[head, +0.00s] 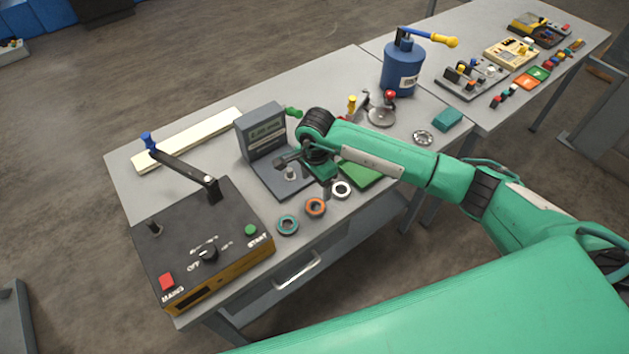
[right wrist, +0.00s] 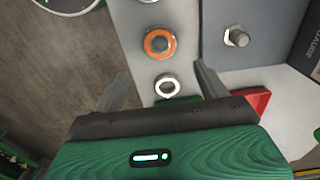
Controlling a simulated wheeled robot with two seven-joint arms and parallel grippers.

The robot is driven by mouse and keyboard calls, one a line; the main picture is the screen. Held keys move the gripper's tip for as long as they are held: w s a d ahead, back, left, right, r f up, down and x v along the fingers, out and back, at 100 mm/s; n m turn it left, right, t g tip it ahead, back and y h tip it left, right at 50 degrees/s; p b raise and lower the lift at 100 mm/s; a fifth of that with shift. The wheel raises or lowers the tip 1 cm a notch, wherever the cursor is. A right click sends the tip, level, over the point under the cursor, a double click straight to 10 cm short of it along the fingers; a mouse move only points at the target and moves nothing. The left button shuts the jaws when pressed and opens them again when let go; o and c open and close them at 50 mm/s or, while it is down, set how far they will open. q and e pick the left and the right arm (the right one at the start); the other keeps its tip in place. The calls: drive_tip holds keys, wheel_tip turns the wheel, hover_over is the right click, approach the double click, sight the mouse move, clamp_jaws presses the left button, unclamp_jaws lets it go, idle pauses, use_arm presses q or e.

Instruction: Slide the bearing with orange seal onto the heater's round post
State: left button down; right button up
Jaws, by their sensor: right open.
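The bearing with the orange seal (head: 315,207) lies flat near the front edge of the workbench. It also shows in the right wrist view (right wrist: 147,44), ahead of the fingertips. The heater is the black-topped box (head: 186,250) at the left, with a short round post (head: 154,229) standing bare near its left edge. My right gripper (head: 305,174) is open and empty, above the bench between the gauge and the bearings. In the right wrist view the two fingers (right wrist: 162,80) are spread apart. My left gripper is not in view.
A teal-sealed bearing (head: 288,225) and a white-sealed bearing (head: 342,189) lie on either side of the orange one. A gauge stand (head: 262,133) with its own short post (head: 290,174) is close by. The heater's blue-handled lever (head: 180,168) rises over its back.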

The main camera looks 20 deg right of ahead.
sight(315, 208)
wheel_tip(315, 208, down, 9)
drive_tip(key=b, duration=0.5)
drive_tip(key=shift+a+r+b, duration=0.1)
drive_tip(key=shift+b, duration=0.25)
drive_tip(key=shift+f+b, duration=0.55)
drive_tip(key=shift+c, duration=0.4)
